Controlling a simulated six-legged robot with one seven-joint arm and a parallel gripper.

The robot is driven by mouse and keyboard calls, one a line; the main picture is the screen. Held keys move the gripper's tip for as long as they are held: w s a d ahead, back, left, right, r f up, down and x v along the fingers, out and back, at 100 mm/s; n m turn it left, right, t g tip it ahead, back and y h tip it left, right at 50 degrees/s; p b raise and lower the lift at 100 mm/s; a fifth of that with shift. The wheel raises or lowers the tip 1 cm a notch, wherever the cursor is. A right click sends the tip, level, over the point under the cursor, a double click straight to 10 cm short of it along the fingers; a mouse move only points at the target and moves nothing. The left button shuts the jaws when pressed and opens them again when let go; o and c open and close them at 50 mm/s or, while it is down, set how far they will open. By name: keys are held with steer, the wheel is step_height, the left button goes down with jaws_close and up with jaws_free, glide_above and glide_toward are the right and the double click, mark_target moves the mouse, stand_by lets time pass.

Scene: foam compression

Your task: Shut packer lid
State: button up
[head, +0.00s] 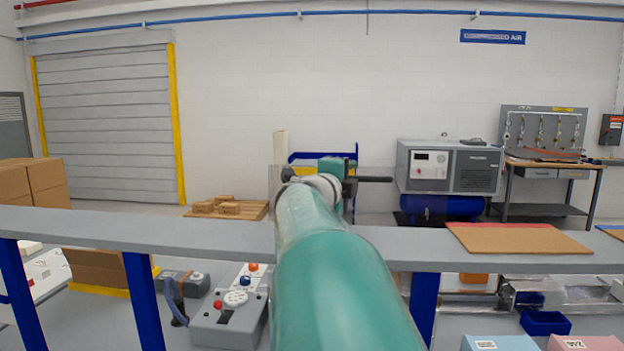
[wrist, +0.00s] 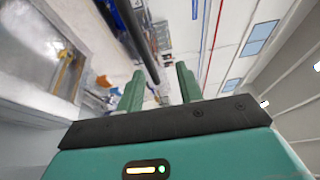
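My gripper (wrist: 160,82) is open in the wrist view, its two green fingers apart with a visible gap. A dark bar (wrist: 138,35) runs down the picture and ends in line with that gap. It is narrower than the gap, and I cannot tell whether it touches a finger. In the head view my gripper (head: 333,168) is beyond the grey shelf, partly hidden by my arm. A dark horizontal bar (head: 375,179) sticks out to its right. A faint see-through panel (head: 383,205) shows around the gripper; I cannot tell whether it is the packer lid. No packer is clearly visible.
A long grey shelf (head: 150,228) on blue legs crosses in front of me, under my arm. A brown board (head: 515,238) lies on it at right. A grey control box (head: 228,318) stands below. A compressor (head: 447,167) and workbench (head: 552,166) stand behind at right.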

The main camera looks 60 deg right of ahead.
mark_target(361, 179)
steer(key=d, duration=0.2)
steer(key=d+f, duration=0.1)
steer(key=d, duration=0.2)
steer(key=d+f, duration=0.1)
steer(key=d, duration=0.1)
steer(key=shift+w+d, duration=0.25)
jaws_close()
